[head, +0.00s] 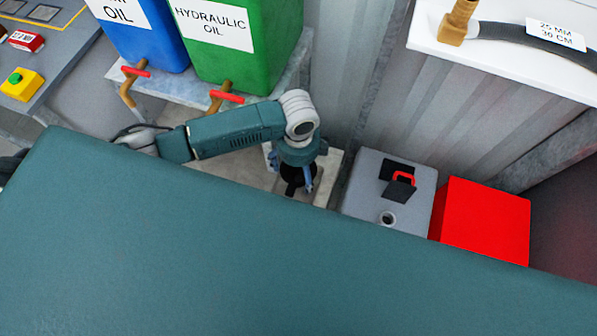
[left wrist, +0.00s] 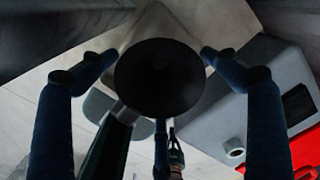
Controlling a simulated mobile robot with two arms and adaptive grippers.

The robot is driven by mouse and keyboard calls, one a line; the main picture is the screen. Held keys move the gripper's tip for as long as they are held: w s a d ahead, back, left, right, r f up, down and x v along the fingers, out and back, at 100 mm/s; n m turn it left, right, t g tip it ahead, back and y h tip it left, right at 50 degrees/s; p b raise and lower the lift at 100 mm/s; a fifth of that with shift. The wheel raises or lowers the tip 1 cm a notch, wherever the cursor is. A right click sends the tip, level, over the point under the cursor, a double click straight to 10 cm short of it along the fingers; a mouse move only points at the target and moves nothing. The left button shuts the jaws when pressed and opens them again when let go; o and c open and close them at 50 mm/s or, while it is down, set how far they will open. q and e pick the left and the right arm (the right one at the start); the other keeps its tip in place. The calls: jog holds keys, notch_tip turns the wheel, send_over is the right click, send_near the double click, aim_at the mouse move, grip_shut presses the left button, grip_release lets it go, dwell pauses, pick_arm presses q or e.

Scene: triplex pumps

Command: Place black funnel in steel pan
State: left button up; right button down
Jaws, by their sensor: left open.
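A black funnel (head: 288,171) is under my left gripper (head: 293,177) in the head view, partly hidden by the gripper. In the left wrist view the funnel (left wrist: 158,80) shows as a round dark mouth facing the camera. The open blue fingers of my left gripper (left wrist: 158,57) stand on either side of it, with gaps visible, so the gripper is not closed on it. A pale grey flat-edged piece (head: 331,166) shows beside the gripper in the head view; I cannot tell whether it is the steel pan. My right gripper is not in view.
A grey box (head: 364,177) with a round opening and a red block (head: 485,222) stand right of the gripper. Blue (head: 152,42) and green (head: 240,65) oil containers with taps stand behind the arm. A white shelf (head: 480,58) is at upper right.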

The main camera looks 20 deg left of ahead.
aim_at(298, 178)
pick_arm(q)
notch_tip(298, 178, up, 8)
jog(key=shift+r, duration=0.25)
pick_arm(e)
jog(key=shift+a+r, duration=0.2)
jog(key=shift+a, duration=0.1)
